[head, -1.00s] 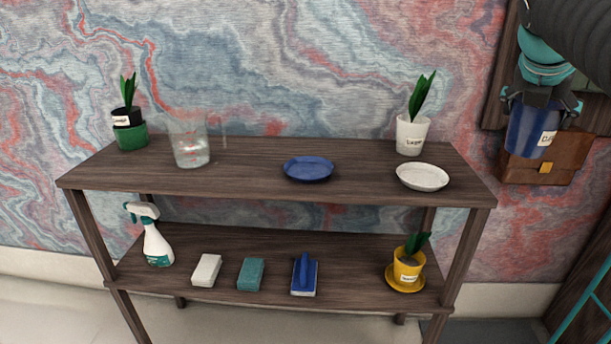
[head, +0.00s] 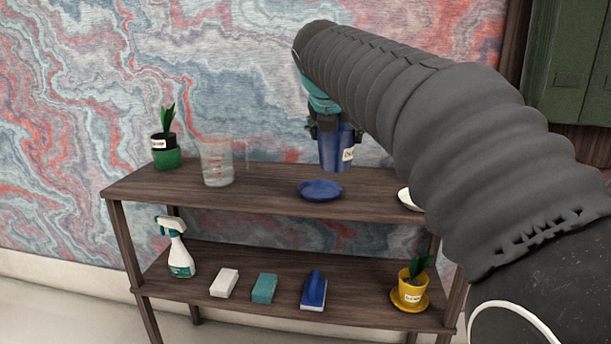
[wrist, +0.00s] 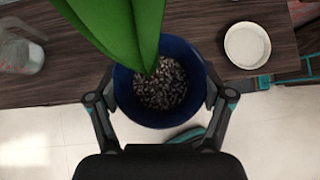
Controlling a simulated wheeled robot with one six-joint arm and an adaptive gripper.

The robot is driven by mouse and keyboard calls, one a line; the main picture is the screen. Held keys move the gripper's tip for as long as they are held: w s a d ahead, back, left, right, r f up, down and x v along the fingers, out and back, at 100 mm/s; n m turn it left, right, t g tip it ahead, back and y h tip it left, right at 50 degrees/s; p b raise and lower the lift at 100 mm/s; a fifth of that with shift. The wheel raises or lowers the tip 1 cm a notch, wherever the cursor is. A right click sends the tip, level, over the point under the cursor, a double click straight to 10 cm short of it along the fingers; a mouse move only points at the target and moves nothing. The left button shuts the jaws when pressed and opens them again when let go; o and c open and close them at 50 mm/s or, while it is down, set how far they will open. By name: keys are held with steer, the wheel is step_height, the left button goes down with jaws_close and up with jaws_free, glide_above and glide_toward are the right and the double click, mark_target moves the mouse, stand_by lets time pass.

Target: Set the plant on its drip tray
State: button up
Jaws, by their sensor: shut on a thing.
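My gripper (head: 326,128) is shut on a blue pot (head: 335,153) with a white label. The wrist view shows the blue pot (wrist: 194,62) between my two fingers (wrist: 160,100), with dark gravel and a green leaf (wrist: 120,25) inside. The pot is held upright in the air, above and slightly right of the blue drip tray (head: 321,190) in the head view. That tray lies empty on the top shelf. It cannot be made out in the wrist view. The plant's leaves are hidden behind my arm in the head view.
A clear beaker (head: 217,163) and a green-potted plant (head: 166,155) stand left on the top shelf (head: 262,180). A white dish (head: 405,199) is partly behind my arm. The lower shelf holds a spray bottle (head: 179,255), sponges, a brush (head: 314,290) and a yellow potted plant (head: 411,288).

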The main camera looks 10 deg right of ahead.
steer(key=shift+w+a+f+b, duration=0.1)
steer(key=shift+w+a+f, duration=0.05)
steer(key=shift+w+f, duration=1.5)
steer(key=shift+w+a+f+b, duration=0.15)
steer(key=shift+w+a+f, duration=0.05)
steer(key=shift+w+f, duration=1.4)
steer(key=shift+w+a+f+b, duration=0.1)
steer(key=shift+w+a+f, duration=0.05)
steer(key=shift+w+f, duration=1.5)
steer(key=shift+f, duration=0.15)
steer(key=o, duration=1.4)
steer(key=shift+o, duration=0.2)
steer(key=shift+s+a+r, duration=0.1)
steer(key=shift+s+r, duration=0.1)
steer(key=shift+r, duration=0.25)
steer(key=v, duration=1.1)
steer(key=shift+s+p, duration=0.15)
steer(key=shift+p, duration=0.2)
